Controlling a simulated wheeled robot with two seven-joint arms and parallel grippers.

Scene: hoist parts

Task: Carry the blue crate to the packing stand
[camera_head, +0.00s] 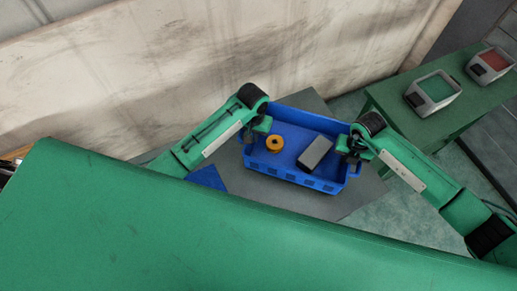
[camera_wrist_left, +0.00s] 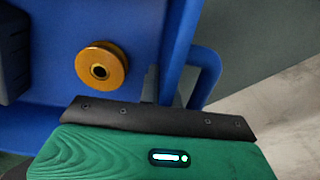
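The blue crate (camera_head: 285,174) sits upright on a grey surface (camera_head: 355,202) in the head view. It holds an orange pulley-like wheel (camera_head: 275,143) and a grey block (camera_head: 315,152). My left gripper (camera_head: 254,137) is at the crate's left end, and my right gripper (camera_head: 351,150) is at its right end. The left wrist view shows the crate wall (camera_wrist_left: 181,50), its loop handle (camera_wrist_left: 212,75), the orange wheel (camera_wrist_left: 102,67) and part of the dark block (camera_wrist_left: 12,50) close up. The fingertips are mostly hidden, so I cannot tell whether either gripper holds the crate.
A blue flat patch (camera_head: 207,178) lies on the grey surface left of the crate. A pale stained wall (camera_head: 190,65) is behind.

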